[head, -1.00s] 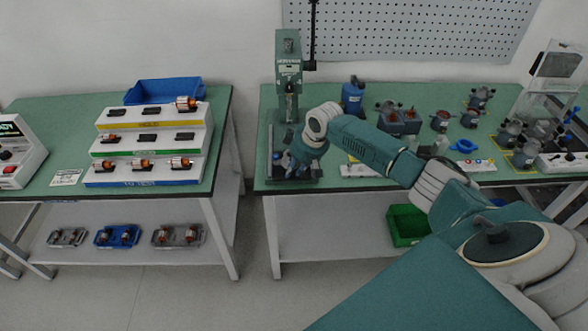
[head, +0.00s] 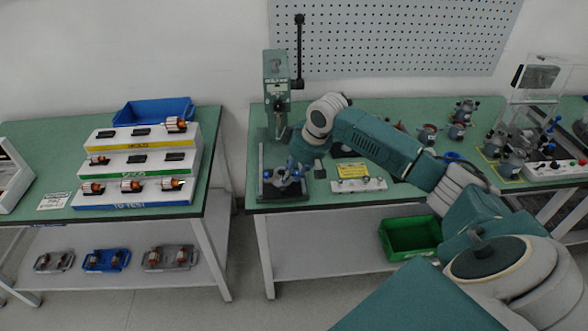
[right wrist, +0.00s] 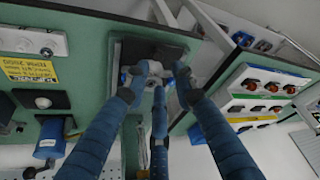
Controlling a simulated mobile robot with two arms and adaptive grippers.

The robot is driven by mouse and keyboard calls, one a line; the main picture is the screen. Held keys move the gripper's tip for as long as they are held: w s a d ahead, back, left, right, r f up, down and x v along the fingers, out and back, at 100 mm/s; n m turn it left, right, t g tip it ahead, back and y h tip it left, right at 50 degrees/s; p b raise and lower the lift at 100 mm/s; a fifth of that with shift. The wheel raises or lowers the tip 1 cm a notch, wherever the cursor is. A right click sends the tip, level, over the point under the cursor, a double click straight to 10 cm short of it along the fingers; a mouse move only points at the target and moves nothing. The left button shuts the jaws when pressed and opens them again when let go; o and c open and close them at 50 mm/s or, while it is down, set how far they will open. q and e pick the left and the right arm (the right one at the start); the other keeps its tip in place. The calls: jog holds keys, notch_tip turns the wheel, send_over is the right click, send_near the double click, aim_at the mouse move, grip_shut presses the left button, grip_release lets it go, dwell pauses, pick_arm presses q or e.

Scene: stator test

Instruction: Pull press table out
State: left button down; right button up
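The press (head: 277,95) stands at the left end of the right green workbench, with a green column and head. Its dark press table (head: 268,192) lies low at the front, close to the bench edge. My right gripper (head: 287,174) is down at this table. In the right wrist view, the blue fingers (right wrist: 158,76) point at the dark plate (right wrist: 150,48). Their tips are apart around small light-grey parts at the plate. Whether they grip these parts is unclear. My left gripper is in no view.
A black lever (head: 299,50) rises beside the press head. A white block with a yellow label (head: 358,184) sits just right of the press table. A green bin (head: 408,236) is on the shelf below. A gap separates this bench from the left bench (head: 205,200).

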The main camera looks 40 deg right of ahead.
jog(key=shift+v, duration=1.2)
